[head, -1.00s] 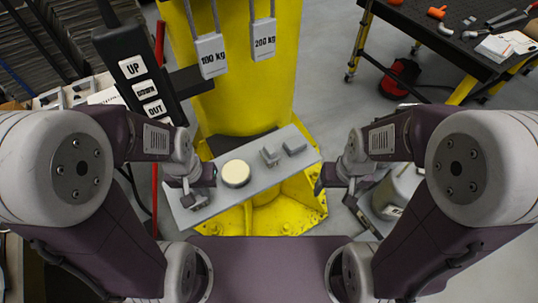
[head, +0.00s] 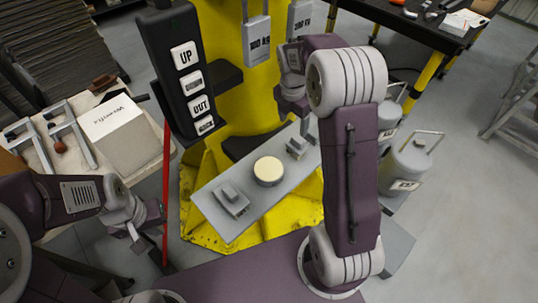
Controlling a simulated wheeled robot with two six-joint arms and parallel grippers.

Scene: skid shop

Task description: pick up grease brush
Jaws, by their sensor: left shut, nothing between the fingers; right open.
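I cannot pick out a grease brush for certain. A small brown object (head: 103,81) lies at the back of the cloth-topped surface on the left, too small to identify. My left gripper (head: 139,243) is shut and empty at the lower left, in front of that surface and left of the red bar. My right gripper (head: 309,128) is open near the far right end of the grey plate, partly hidden by my own arm.
The tilted grey plate (head: 222,213) on the yellow column base carries a cream disc (head: 268,171) and grey blocks. A button pendant (head: 165,45) hangs at centre left. Grey weights (head: 408,168) stand at right.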

